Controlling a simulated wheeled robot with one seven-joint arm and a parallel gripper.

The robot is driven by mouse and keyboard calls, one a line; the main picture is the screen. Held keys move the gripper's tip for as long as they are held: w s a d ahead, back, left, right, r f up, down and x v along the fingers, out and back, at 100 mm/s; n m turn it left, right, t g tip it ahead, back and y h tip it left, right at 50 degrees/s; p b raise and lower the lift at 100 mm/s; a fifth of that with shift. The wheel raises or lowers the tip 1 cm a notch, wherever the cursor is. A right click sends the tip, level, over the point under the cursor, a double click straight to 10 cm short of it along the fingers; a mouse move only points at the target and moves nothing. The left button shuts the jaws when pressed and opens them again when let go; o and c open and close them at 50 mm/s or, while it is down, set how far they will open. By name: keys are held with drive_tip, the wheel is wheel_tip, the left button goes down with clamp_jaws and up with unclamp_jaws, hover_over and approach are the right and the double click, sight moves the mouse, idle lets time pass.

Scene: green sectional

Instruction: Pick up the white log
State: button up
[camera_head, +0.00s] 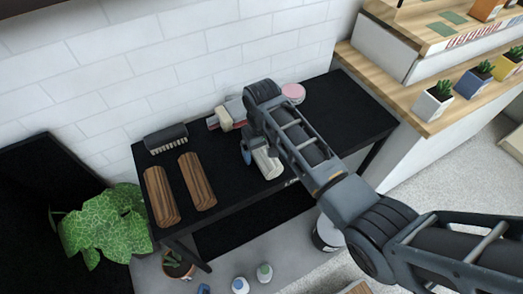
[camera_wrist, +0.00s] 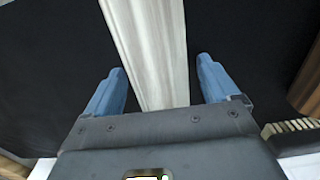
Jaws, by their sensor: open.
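The white log (camera_head: 268,162) lies on the black table (camera_head: 335,103), partly hidden by my arm in the head view. In the wrist view the pale, grained log (camera_wrist: 150,45) runs from the top edge down between my fingers. My gripper (camera_wrist: 158,85) is open, with one blue finger on each side of the log. Gaps show between both fingers and the log. In the head view my gripper (camera_head: 247,152) is at the log's left side, and its fingers are mostly hidden.
Two brown logs (camera_head: 161,195) (camera_head: 197,181) and a brush (camera_head: 166,139) lie at the table's left. A pink-topped round item (camera_head: 293,93) and a red and cream item (camera_head: 229,114) are near the wall. The table's right end is clear. A leafy plant (camera_head: 104,222) stands at the left.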

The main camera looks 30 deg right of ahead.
drive_tip(key=shift+f, duration=0.25)
drive_tip(key=shift+c, duration=0.4)
drive_tip(key=c, duration=1.2)
drive_tip(key=shift+r, duration=0.1)
